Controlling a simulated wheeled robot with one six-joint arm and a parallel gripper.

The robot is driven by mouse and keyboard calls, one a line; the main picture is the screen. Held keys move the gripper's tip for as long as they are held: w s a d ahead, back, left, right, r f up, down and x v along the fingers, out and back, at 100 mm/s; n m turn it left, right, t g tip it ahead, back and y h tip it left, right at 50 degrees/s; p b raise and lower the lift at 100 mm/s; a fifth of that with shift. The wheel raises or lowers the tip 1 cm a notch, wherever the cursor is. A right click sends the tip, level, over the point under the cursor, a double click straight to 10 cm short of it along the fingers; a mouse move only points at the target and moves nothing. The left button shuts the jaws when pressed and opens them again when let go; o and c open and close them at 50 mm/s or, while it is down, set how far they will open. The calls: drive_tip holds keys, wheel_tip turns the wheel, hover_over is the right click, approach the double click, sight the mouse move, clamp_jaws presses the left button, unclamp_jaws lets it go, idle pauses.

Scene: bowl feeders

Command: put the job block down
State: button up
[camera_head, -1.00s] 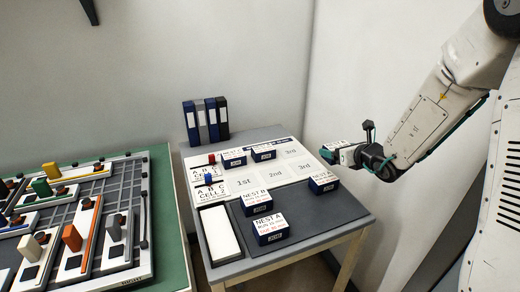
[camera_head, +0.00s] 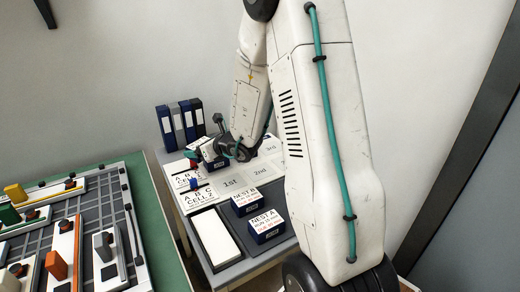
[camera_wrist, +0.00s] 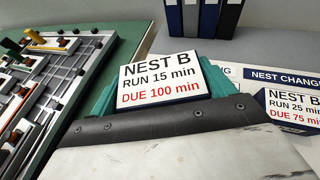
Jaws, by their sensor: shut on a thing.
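My gripper (camera_head: 213,153) is shut on a dark blue job block (camera_head: 213,164) over the back left of the planning board. In the wrist view the block's white top (camera_wrist: 163,82) reads NEST B, RUN 15 min, DUE 100 min, and sits between the teal fingers. I cannot tell whether its underside touches the board. The white planning board (camera_head: 232,183) shows boxes 1st, 2nd and 3rd beside cell labels. Another job block (camera_wrist: 293,108), RUN 25 min, DUE 75 min, stands right of the held one.
Blocks marked NEST B (camera_head: 246,200) and NEST A (camera_head: 266,226) stand on the table's front, near a blank white panel (camera_head: 215,237). Binders (camera_head: 180,125) stand at the back. The feeder table (camera_head: 75,215) is at left. My arm hides the table's right side.

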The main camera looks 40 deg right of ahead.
drive_tip(key=s+d+f+m+h, duration=0.1)
drive_tip(key=s+d, duration=0.4)
drive_tip(key=d, duration=0.2)
drive_tip(key=s+d+f+m+h, duration=0.2)
drive_tip(key=s+d, duration=0.3)
drive_tip(key=d, duration=0.2)
drive_tip(key=s+d+f+m+h, duration=0.1)
drive_tip(key=s+d+f+h, duration=0.1)
drive_tip(key=s+d, duration=0.3)
drive_tip(key=shift+s+d+m, duration=0.1)
drive_tip(key=shift+d+m, duration=0.2)
drive_tip(key=shift+d, duration=1.1)
drive_tip(key=shift+d+h, duration=0.3)
drive_tip(key=shift+d, duration=0.05)
hover_over(271, 148)
drive_tip(key=shift+a+f, duration=0.1)
drive_tip(key=shift+f, duration=2.45)
drive_tip(key=shift+f, duration=0.1)
drive_tip(key=o, duration=0.9)
drive_tip(key=shift+o, duration=0.3)
